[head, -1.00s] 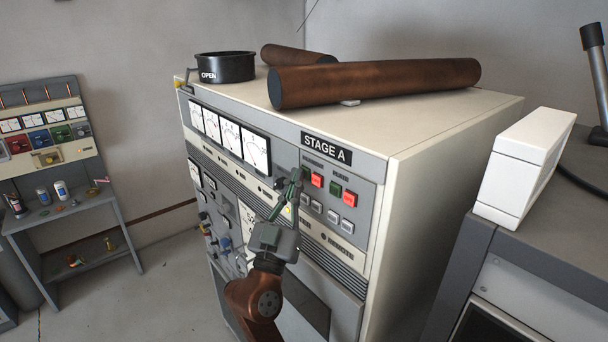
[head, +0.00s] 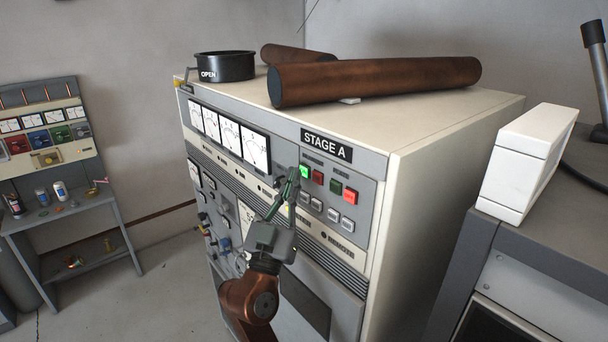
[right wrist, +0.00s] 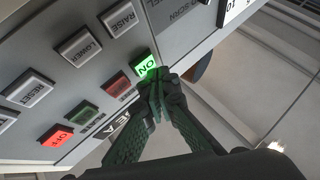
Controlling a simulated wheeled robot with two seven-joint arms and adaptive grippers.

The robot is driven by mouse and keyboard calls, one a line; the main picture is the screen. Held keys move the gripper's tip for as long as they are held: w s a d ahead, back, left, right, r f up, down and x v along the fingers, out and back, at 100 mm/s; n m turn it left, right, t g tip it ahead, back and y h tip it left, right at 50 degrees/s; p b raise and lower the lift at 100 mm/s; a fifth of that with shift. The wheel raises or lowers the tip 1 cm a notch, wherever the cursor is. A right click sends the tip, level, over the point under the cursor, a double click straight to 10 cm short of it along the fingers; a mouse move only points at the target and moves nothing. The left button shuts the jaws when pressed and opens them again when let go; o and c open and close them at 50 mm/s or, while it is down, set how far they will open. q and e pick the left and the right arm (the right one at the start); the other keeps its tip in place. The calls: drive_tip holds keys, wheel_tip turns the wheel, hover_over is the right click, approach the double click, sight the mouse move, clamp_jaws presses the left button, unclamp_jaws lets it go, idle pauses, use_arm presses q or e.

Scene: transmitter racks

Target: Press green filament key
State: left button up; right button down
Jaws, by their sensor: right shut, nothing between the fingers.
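The green filament key (head: 304,171) is at the left end of the key row under the STAGE A label. It glows bright green, and in the right wrist view the lit key (right wrist: 146,63) reads ON. My right gripper (head: 293,177) is shut and empty. Its fingertips (right wrist: 161,76) are at the edge of the lit key, touching it or very close; the exact contact is hard to tell. The red key beside it (head: 318,177) is dark. My left gripper is not in view.
A dark green key (head: 336,187) and a lit red key (head: 350,195) sit further right. Small grey keys (head: 333,215) lie below. The cabinet top holds brown cylinders (head: 380,80) and a black ring (head: 226,67). A grey desk (head: 540,250) stands at right.

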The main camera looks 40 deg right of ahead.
drive_tip(key=shift+a, duration=0.25)
drive_tip(key=a+b, duration=0.2)
drive_tip(key=a, duration=0.3)
drive_tip(key=shift+s+b, duration=0.2)
drive_tip(key=shift+b, duration=0.1)
drive_tip(key=shift+d, duration=0.1)
idle(0.7)
